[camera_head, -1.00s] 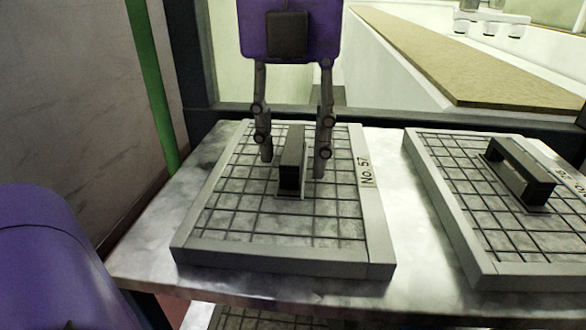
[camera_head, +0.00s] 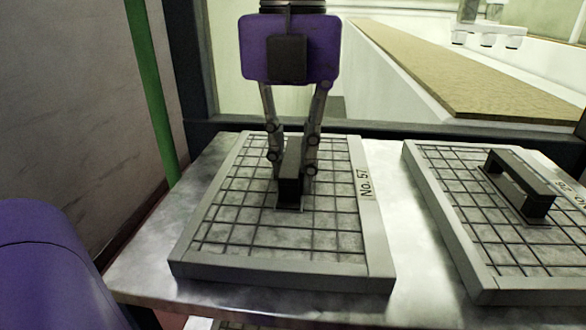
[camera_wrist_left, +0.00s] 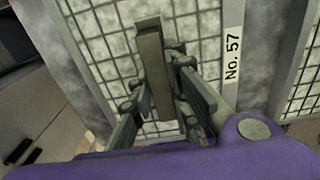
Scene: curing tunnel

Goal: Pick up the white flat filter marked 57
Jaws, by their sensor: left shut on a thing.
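The flat filter marked "No. 57" (camera_head: 235,222) lies on the metal shelf, with a pale frame, a dark wire grid and a dark bar handle (camera_head: 290,188) in its middle. My left gripper (camera_head: 291,172) comes down from above and is shut on that handle, one finger on each side. The left wrist view shows the handle (camera_wrist_left: 153,65) between the fingers (camera_wrist_left: 165,105) and the "No. 57" label beside it. The filter rests flat on the shelf. My right gripper is not in view.
A second, similar filter (camera_head: 480,272) with a bar handle lies to the right, a narrow gap away. The metal shelf (camera_head: 150,255) has bare strips around the filters. A dark frame rail (camera_head: 390,128) runs behind, and a green post (camera_head: 150,85) stands at the left.

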